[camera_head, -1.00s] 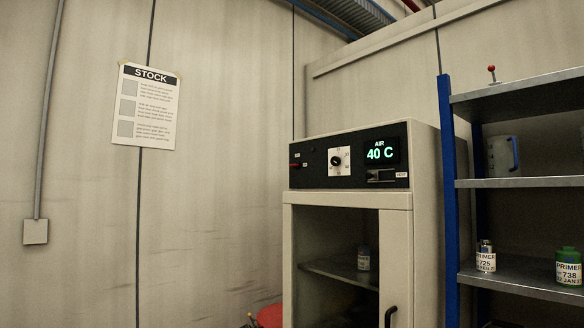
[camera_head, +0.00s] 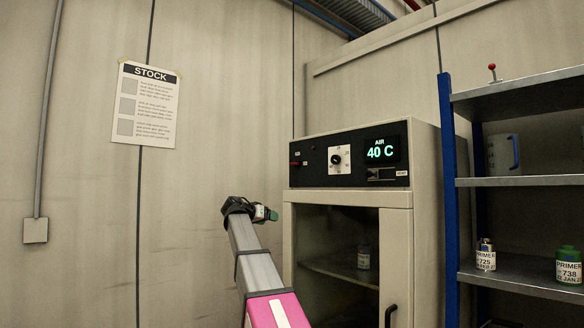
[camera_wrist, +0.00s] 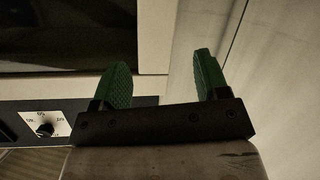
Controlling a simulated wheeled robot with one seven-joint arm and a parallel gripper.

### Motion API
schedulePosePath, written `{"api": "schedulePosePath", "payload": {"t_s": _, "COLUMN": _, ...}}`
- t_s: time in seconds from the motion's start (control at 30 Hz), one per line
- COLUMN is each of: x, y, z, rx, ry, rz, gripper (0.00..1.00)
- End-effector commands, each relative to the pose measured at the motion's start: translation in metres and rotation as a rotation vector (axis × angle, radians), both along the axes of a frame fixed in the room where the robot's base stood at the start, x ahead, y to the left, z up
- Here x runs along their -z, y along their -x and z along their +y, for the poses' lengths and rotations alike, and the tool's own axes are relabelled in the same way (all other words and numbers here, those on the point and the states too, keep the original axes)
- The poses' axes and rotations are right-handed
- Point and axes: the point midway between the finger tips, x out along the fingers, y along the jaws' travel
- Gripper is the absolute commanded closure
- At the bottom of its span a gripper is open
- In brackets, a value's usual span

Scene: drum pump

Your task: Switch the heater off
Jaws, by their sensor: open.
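The heater cabinet (camera_head: 352,200) stands right of centre with a black control panel (camera_head: 316,178) across its top. A small red switch (camera_head: 297,165) is at the panel's left end, with small labels too blurred to read. To its right are a black dial (camera_head: 336,160) on a white plate and a lit display (camera_head: 380,150) reading AIR 40 C. My gripper (camera_head: 268,213) is left of the cabinet, below the switch and apart from it. In the wrist view, my gripper (camera_wrist: 163,80) has its green fingers spread and empty; the dial (camera_wrist: 45,130) shows at lower left, and the switch cannot be made out.
A slider (camera_head: 381,175) labelled VENT sits under the display. The cabinet's glass door has a black handle (camera_head: 390,316), with a can (camera_head: 364,257) inside. A blue-post shelf (camera_head: 520,182) with primer cans stands right.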

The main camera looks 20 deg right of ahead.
Motion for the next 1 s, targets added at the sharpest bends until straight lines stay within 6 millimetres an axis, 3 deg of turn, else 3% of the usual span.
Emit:
{"api": "schedulePosePath", "payload": {"t_s": 0.03, "x": -0.037, "y": -0.004, "z": -0.002, "rx": 0.022, "ry": 0.022, "rz": -0.051, "gripper": 0.32}}
{"api": "schedulePosePath", "payload": {"t_s": 0.2, "x": -0.135, "y": 0.006, "z": -0.007, "rx": 0.094, "ry": 0.092, "rz": -0.206, "gripper": 0.32}}
{"api": "schedulePosePath", "payload": {"t_s": 0.3, "x": -0.179, "y": 0.014, "z": -0.009, "rx": 0.126, "ry": 0.123, "rz": -0.277, "gripper": 0.32}}
{"api": "schedulePosePath", "payload": {"t_s": 0.4, "x": -0.208, "y": 0.022, "z": -0.009, "rx": 0.147, "ry": 0.142, "rz": -0.325, "gripper": 0.32}}
{"api": "schedulePosePath", "payload": {"t_s": 0.5, "x": -0.222, "y": 0.026, "z": -0.010, "rx": 0.159, "ry": 0.155, "rz": -0.349, "gripper": 0.32}}
{"api": "schedulePosePath", "payload": {"t_s": 0.67, "x": -0.226, "y": 0.024, "z": -0.019, "rx": 0.163, "ry": 0.158, "rz": -0.356, "gripper": 0.32}}
{"api": "schedulePosePath", "payload": {"t_s": 1.0, "x": -0.226, "y": 0.004, "z": -0.073, "rx": 0.163, "ry": 0.158, "rz": -0.355, "gripper": 0.32}}
